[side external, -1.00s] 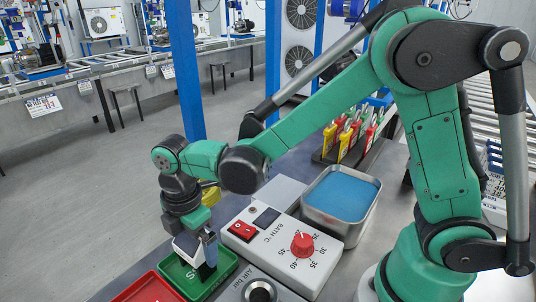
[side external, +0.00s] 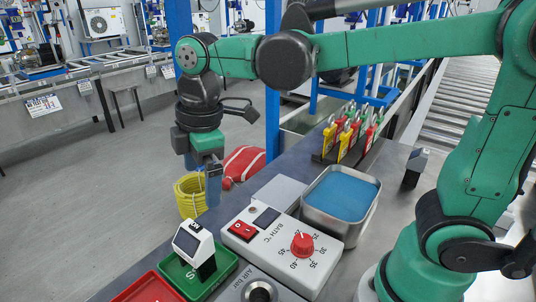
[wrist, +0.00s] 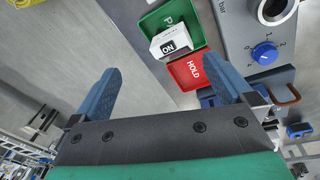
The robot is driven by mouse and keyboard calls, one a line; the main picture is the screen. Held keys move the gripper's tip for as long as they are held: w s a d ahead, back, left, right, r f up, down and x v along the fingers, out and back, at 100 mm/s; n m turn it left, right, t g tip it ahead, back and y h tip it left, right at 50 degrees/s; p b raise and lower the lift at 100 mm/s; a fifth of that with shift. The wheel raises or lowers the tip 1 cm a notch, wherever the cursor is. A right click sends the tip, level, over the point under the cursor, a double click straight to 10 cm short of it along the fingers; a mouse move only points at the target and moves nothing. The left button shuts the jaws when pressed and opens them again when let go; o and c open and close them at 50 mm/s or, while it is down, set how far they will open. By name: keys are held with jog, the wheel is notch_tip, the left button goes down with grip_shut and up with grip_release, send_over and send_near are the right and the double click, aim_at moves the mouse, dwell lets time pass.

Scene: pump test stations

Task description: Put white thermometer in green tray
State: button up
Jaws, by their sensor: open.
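The white thermometer (side external: 194,243), a white-headed device with a dark display and dark lower body, stands in the green tray (side external: 221,278), its head tilted. In the wrist view, the thermometer (wrist: 176,42) shows over the green tray (wrist: 160,18). My gripper (side external: 201,190) is raised above and behind the tray in the side view, apart from the thermometer. In the wrist view, the blue fingers of my gripper (wrist: 161,66) are wide apart with nothing between them.
A red tray (side external: 148,290) marked HOLD in the wrist view adjoins the green one. The bath controller (side external: 285,238) and metal blue-filled bath (side external: 341,193) stand to the right. Several padlocks (side external: 347,138) stand behind. A yellow coil (side external: 189,197) lies near my gripper; another small device (side external: 415,168) stands far right.

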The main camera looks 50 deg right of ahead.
jog(key=s+d+f+m+t, duration=0.3)
jog(key=d+m, duration=0.6)
jog(key=m, duration=0.5)
jog(key=s+t, duration=0.1)
jog(key=t, duration=0.1)
jog(key=shift+s+f+t, duration=0.2)
jog(key=shift+s+t, duration=0.1)
jog(key=shift+s, duration=0.1)
